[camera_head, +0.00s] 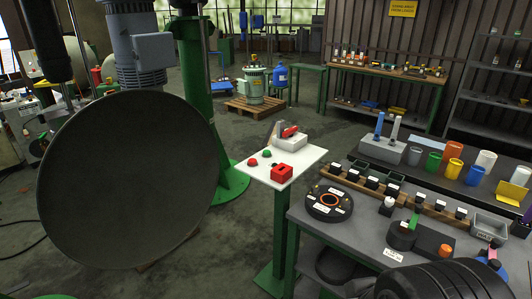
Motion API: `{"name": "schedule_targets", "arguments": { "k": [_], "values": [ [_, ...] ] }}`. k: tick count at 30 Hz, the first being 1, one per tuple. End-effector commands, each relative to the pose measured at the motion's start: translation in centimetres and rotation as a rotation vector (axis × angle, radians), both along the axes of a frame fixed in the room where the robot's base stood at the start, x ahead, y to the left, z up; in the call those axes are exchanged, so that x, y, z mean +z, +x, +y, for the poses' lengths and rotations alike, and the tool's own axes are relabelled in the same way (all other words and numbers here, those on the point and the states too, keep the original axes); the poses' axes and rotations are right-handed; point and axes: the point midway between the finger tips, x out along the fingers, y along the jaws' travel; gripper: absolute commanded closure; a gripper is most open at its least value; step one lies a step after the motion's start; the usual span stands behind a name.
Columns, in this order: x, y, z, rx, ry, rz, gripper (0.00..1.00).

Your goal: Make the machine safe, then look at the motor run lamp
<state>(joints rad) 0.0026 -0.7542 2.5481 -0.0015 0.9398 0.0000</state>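A control panel (301,160) with a white sloped top stands on a green post (280,235) in the middle. On it are a red knob (252,162), a green one (266,153), and a small dark one between them and a red box (282,173). A grey switch box (290,142) with a red lever sits at its back. I cannot tell which is the motor run lamp or whether any is lit. The grey-blue motor (137,45) hangs at upper left, partly behind a large dark disc (125,180). My gripper's fingers are not visible.
A grey workbench (330,233) at right holds a round black fixture (329,203), cups and small parts. A black ribbed shape, possibly my arm, covers the lower right corner. A green column (200,90) stands behind the disc. Bare floor lies between the disc and the post.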

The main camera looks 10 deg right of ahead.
Motion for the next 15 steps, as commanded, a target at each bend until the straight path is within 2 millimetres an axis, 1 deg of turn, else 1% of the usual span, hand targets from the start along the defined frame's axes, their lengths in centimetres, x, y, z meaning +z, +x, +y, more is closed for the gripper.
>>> {"name": "schedule_targets", "arguments": {
  "k": [3,15],
  "values": [
    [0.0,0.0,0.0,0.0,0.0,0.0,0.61],
    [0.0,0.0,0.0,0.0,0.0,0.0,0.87]
  ]
}}
